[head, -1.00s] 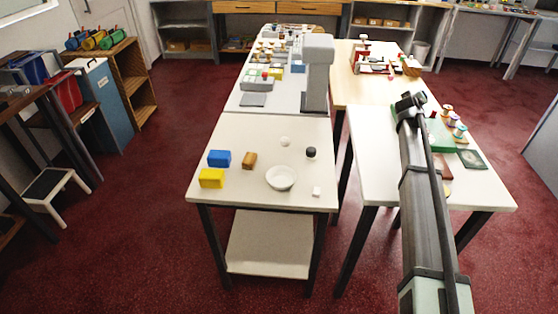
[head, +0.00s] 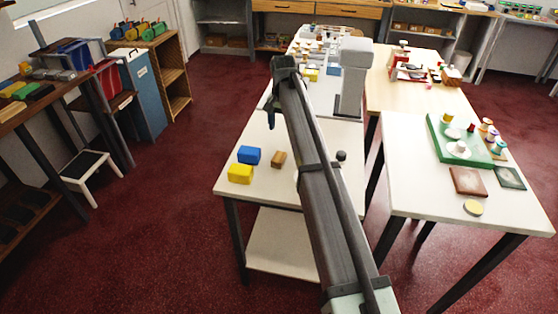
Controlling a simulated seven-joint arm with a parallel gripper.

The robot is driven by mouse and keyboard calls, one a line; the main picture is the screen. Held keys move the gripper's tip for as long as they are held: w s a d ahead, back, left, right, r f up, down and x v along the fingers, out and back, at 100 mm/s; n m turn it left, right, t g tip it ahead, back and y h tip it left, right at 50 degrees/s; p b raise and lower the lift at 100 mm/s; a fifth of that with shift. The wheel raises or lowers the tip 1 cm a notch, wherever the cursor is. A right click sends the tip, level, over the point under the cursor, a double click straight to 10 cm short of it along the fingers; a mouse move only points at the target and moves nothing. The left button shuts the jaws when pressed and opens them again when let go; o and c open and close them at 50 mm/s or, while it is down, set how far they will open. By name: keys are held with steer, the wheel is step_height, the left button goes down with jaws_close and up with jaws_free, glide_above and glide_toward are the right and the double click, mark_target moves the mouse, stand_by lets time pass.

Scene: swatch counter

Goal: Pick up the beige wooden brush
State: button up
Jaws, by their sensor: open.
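A small tan-brown block-like piece (head: 278,159) lies on the near white table, right of a blue block (head: 249,155) and a yellow block (head: 240,174). It may be the beige wooden brush, but it is too small to tell; no bristles show. My gripper (head: 271,118) hangs at the far end of my arm, above and beyond this piece in the picture, apart from it. It is open, small and dark in view, with nothing seen between its fingers. My arm covers the middle of the near table.
A black-capped item (head: 341,155) stands right of my arm. A grey column-like machine (head: 354,75) stands behind. The right table (head: 415,190) holds a green tray (head: 436,138) with spools, a brown square (head: 468,181) and a round yellowish piece (head: 474,207).

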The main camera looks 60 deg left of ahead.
mark_target(279, 156)
steer(key=f, duration=0.4)
steer(key=s+f, duration=0.1)
steer(key=f, duration=0.8)
steer(key=shift+s+f, duration=0.25)
steer(key=shift+s, duration=0.1)
steer(key=c, duration=1.1)
steer(key=shift+o, duration=0.2)
steer(key=shift+a, duration=0.1)
